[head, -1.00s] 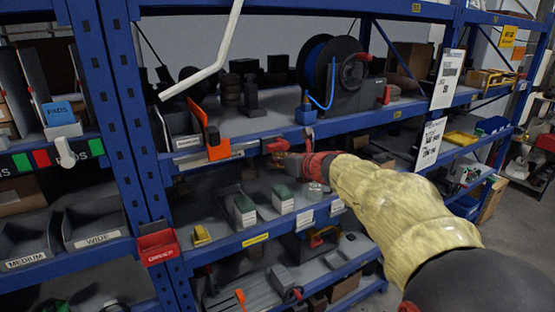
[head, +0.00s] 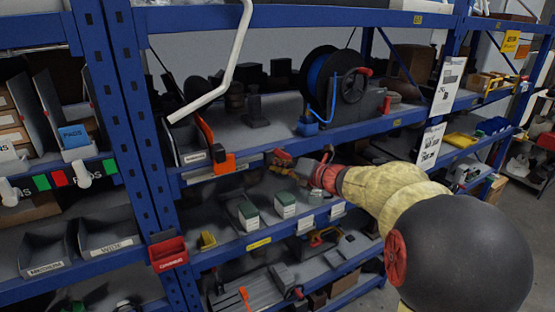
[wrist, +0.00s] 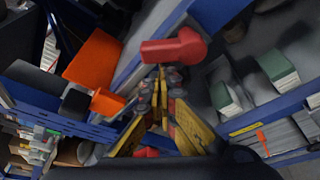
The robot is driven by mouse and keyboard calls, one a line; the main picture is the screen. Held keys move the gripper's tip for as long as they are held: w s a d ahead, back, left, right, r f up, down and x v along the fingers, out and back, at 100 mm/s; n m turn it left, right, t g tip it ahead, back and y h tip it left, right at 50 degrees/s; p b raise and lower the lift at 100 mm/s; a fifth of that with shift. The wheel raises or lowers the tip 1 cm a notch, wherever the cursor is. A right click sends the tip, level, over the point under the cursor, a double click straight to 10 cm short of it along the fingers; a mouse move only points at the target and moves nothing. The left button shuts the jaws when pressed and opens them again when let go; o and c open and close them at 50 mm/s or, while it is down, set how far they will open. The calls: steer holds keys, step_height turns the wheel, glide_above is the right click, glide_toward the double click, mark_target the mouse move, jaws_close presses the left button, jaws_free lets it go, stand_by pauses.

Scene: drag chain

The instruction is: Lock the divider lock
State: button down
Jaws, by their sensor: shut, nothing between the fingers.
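An orange divider (head: 206,135) stands upright at the left end of the middle shelf, with an orange block (head: 224,164) at its front by the shelf edge. The wrist view shows the orange divider panel (wrist: 94,60) and block (wrist: 106,103) at left. A red lever-like part with a rounded end (wrist: 178,48), possibly the lock, lies just beyond my fingertips; I cannot tell whether they touch. My gripper (wrist: 158,80) has yellow fingers that meet at the tips, shut and empty. In the head view my gripper (head: 284,160) is at the shelf edge, right of the orange block.
Green-and-white boxes (head: 284,206) stand on the shelf below. A white bent tube (head: 236,60) hangs in front of the shelves at upper left. A blue cable reel (head: 325,78) stands on the middle shelf. A red bin (head: 168,252) hangs on the upright.

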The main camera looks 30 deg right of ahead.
mark_target(278, 152)
steer(key=r+m+y+p, duration=0.1)
steer(key=m+p, duration=0.1)
steer(key=p, duration=0.1)
steer(key=d+r+m+t+y+p, duration=0.1)
steer(key=m+p, duration=0.2)
steer(key=shift+r, duration=0.3)
steer(key=shift+d+r+p, duration=0.15)
steer(key=shift+d+p, duration=0.05)
steer(key=shift+p, duration=0.3)
steer(key=shift+d+r+p, duration=0.2)
steer(key=shift+p, duration=0.25)
